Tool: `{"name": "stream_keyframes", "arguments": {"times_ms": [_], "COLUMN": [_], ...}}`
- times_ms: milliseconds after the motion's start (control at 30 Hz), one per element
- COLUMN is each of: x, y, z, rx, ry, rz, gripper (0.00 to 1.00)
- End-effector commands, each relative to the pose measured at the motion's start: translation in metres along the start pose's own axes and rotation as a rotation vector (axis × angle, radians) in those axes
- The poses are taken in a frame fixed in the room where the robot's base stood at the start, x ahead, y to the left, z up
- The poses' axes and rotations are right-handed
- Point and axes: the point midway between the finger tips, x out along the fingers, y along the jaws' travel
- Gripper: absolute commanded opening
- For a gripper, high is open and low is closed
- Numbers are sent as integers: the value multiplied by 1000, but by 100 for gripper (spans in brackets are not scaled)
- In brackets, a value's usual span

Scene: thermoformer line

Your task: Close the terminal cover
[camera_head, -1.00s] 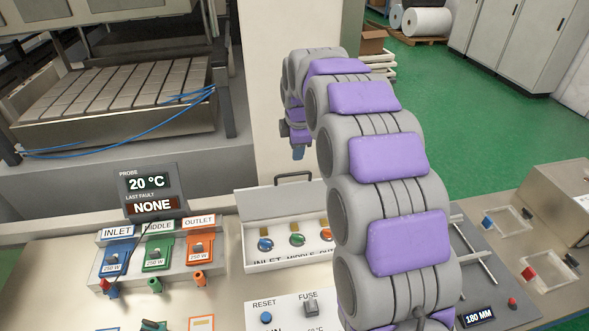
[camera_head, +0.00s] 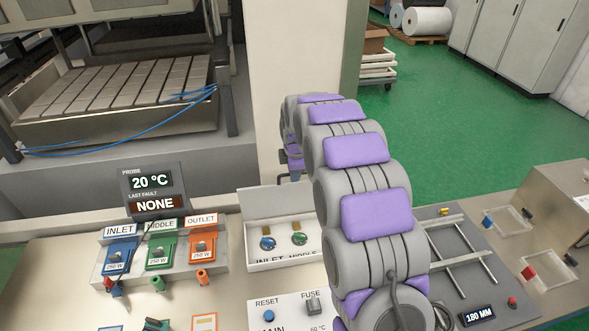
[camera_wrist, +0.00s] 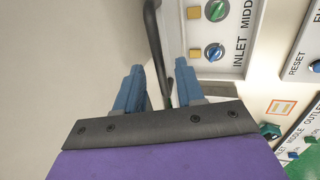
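The terminal box (camera_head: 285,264) is a white housing on the bench, with coloured knobs labelled INLET and MIDDLE showing; my arm hides its right part. Its cover (camera_head: 262,206) stands raised at the back, with a dark handle (camera_head: 284,158) at its top edge. My gripper (camera_head: 295,177) is behind the cover's top, mostly hidden by my arm. In the wrist view, my gripper (camera_wrist: 159,80) has two blue fingers spread apart, and the dark handle (camera_wrist: 154,40) reaches into the space between them. Whether a finger touches the handle is unclear.
A display (camera_head: 152,190) reading 20 °C and NONE stands at left, above blue, green and orange connectors (camera_head: 160,252). A panel with a RESET button (camera_head: 268,315) lies in front of the box. A frame fixture (camera_head: 455,262) is at right. A light pillar (camera_head: 285,60) rises behind.

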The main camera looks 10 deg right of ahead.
Motion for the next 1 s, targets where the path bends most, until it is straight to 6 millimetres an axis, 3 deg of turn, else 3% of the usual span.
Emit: {"name": "stream_keyframes", "arguments": {"times_ms": [67, 467, 1000], "x": [0, 0, 0], "y": [0, 0, 0], "z": [1, 5, 2], "rx": [0, 2, 1], "ry": [1, 3, 1], "rz": [0, 0, 1], "gripper": [38, 1, 0]}}
